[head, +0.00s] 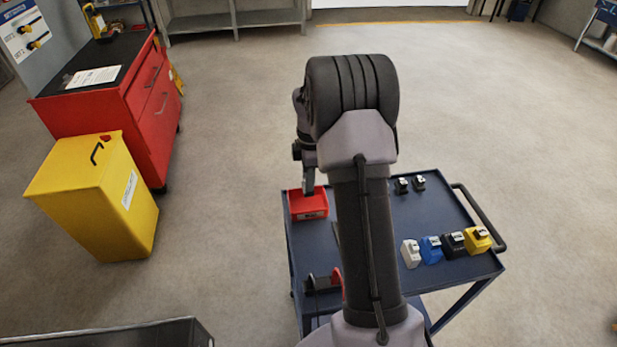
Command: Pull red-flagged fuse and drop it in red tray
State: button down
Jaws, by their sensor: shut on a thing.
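The red tray (309,212) sits at the far left corner of the dark blue cart top. My gripper (308,178) points down directly over the tray's back part, partly hidden by my own arm. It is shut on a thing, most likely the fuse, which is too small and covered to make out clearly. I cannot tell whether the held piece touches the tray. No red flag can be made out on it.
The blue cart (440,205) also bears white, blue, black and yellow blocks (430,249) at the right, two small black pieces (410,183) behind, and a black-and-red item (322,283) in front. A yellow bin (100,195) and red cabinet (150,100) stand left. Open floor surrounds the cart.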

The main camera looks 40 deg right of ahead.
jog(key=shift+f, duration=0.2)
jog(key=c, duration=1.1)
grip_release()
jog(key=shift+o, duration=0.2)
notch_tip(320, 180, up, 18)
jog(key=f+p, duration=0.1)
jog(key=p, duration=0.6)
jog(key=s+a+r+m+t+b, duration=0.1)
jog(key=s+a+r+m, duration=0.1)
jog(key=a+r, duration=0.25)
jog(key=s+a+r+m+t+b, duration=0.1)
jog(key=s+a+r+m+b, duration=0.15)
jog(key=a, duration=0.35)
jog(key=s+a+r+m+t+b, duration=0.1)
jog(key=s+a+r+m+t, duration=0.1)
jog(key=s+a+m, duration=0.65)
jog(key=s+a+f+m+t+y+b, duration=0.1)
jog(key=s+a+f+m, duration=0.3)
jog(key=s+a, duration=0.5)
jog(key=s, duration=0.2)
jog(key=shift+s+a+t+y+b, duration=0.2)
jog(key=shift+s+t+y+b, duration=0.1)
jog(key=shift+b, duration=0.1)
